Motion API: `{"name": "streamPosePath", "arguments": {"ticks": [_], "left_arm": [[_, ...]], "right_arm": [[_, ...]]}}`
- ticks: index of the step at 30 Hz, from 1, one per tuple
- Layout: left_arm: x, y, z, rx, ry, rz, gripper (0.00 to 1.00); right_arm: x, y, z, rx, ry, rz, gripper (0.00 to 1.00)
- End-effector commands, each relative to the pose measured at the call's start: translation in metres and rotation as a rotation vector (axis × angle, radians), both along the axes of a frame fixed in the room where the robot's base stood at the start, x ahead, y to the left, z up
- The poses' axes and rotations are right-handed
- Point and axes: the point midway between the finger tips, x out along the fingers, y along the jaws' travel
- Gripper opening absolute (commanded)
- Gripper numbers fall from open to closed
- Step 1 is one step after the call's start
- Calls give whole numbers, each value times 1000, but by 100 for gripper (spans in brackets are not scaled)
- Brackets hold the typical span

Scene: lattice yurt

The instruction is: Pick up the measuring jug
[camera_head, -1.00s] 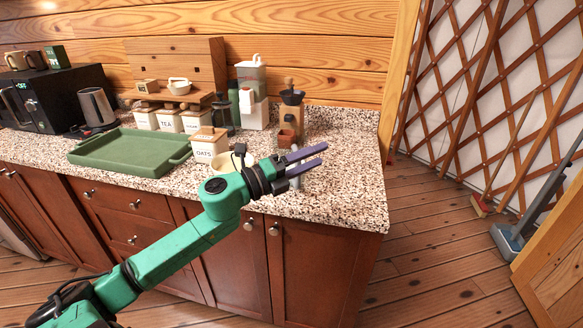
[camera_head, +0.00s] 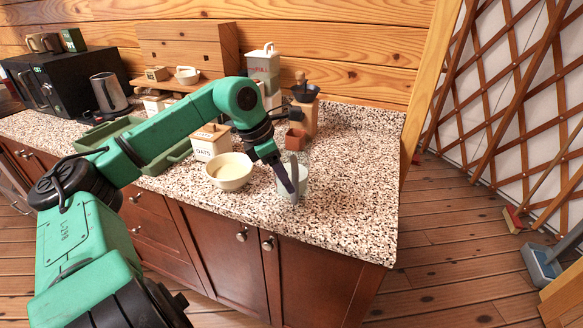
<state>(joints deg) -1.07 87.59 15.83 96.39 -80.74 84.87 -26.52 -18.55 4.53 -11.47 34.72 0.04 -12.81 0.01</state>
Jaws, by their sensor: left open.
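The measuring jug appears to be the pale, clear vessel (camera_head: 302,182) near the front edge of the speckled counter, right of a cream bowl (camera_head: 230,171). My left gripper (camera_head: 291,188) points down at it, with its purple fingers at the jug. The fingers are seen nearly edge-on and partly cover the jug. I cannot tell whether they touch it or straddle its wall. The left gripper is open. My right gripper is not in view.
An oats canister (camera_head: 211,142) stands behind the bowl. A green tray (camera_head: 178,151) lies to the left, partly behind my arm. A terracotta pot (camera_head: 295,140) is behind the jug. The counter's right end (camera_head: 365,190) is clear.

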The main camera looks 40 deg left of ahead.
Motion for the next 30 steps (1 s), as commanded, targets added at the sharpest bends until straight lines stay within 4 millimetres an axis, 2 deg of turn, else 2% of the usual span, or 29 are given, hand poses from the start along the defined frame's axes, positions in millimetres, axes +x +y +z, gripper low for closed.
{"name": "streamPosePath", "arguments": {"ticks": [2, 6, 8, 12, 18, 19, 23, 24, 30], "left_arm": [[2, -3, -6, 0, 4, -2, 57], [9, -9, -27, 3, 10, -3, 57], [12, -10, -40, 4, 8, -3, 57], [17, -13, -52, 1, 3, -1, 57], [18, -14, -52, -2, -1, 0, 57], [18, -14, -52, -2, -1, 0, 53], [18, -14, -52, -2, -1, 0, 3], [18, -14, -52, -2, -1, 0, 0], [18, -14, -52, -2, -2, 0, 0]], "right_arm": [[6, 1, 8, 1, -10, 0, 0], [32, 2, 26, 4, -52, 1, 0], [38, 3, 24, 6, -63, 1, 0], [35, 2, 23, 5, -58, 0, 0], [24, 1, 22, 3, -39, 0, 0], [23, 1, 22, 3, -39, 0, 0], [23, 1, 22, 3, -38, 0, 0], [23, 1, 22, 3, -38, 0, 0], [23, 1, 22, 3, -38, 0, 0]]}}
